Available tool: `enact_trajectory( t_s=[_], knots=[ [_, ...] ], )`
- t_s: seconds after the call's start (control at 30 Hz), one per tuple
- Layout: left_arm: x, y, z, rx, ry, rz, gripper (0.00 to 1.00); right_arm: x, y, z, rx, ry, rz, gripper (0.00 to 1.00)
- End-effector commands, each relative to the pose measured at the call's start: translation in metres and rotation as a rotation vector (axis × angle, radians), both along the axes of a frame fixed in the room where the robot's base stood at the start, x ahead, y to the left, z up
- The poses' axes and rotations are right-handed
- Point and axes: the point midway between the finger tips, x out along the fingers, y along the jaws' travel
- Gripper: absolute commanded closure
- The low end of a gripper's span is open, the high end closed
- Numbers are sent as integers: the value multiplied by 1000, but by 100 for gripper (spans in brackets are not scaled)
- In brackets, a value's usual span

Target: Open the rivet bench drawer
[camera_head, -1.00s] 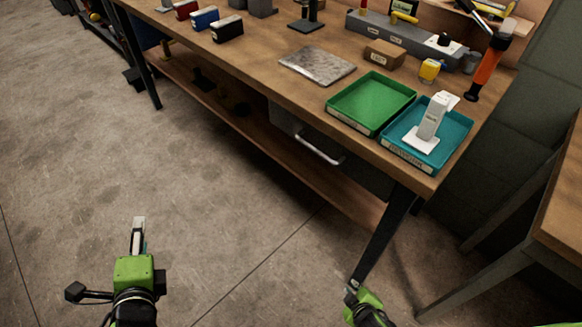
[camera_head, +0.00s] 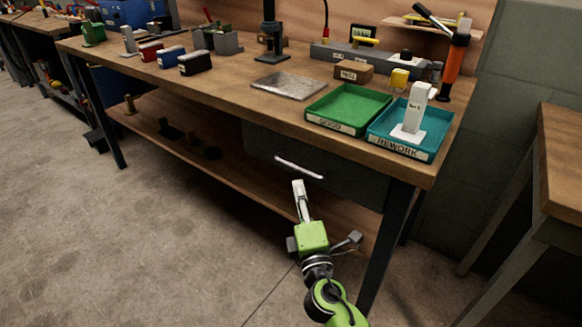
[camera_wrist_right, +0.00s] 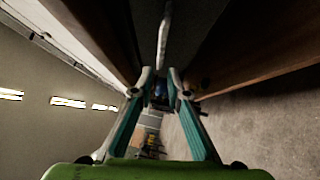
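The rivet bench drawer (camera_head: 345,178) is a dark grey box under the wooden top; it looks shut. Its pale bar handle (camera_head: 299,166) is on the front. My right gripper (camera_head: 298,184) points up at the handle from just below it in the head view. In the right wrist view, the right gripper (camera_wrist_right: 159,80) has its two fingers apart with nothing between them. The handle (camera_wrist_right: 164,42) lies ahead of the fingertips, roughly in line with the gap. Contact with it does not show. My left gripper is not in view.
The bench top (camera_head: 225,88) carries a green tray (camera_head: 348,104), a teal rework tray (camera_head: 392,148) with a white part, and a metal plate (camera_head: 288,86). A bench leg (camera_head: 385,250) stands right of my right arm. A lower shelf (camera_head: 215,175) runs beneath. Floor at left is clear.

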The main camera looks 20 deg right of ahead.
Motion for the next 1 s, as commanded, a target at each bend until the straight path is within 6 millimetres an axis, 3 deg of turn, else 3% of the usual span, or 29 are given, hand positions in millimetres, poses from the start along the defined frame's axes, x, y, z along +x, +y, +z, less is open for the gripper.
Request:
enact_trajectory(
  t_s=[0.2,0.4,0.6,0.87,0.97,1.0],
  knots=[
    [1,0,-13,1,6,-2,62,49,-6,8,1,-1,-1,85],
    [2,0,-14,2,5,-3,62,80,-9,11,2,1,0,85],
    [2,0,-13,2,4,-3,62,94,-10,12,3,3,1,85],
    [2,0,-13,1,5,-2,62,96,-11,12,3,2,1,85],
    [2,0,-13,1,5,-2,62,96,-11,12,3,3,1,100],
    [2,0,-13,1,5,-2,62,96,-11,12,3,3,1,100]
  ],
)
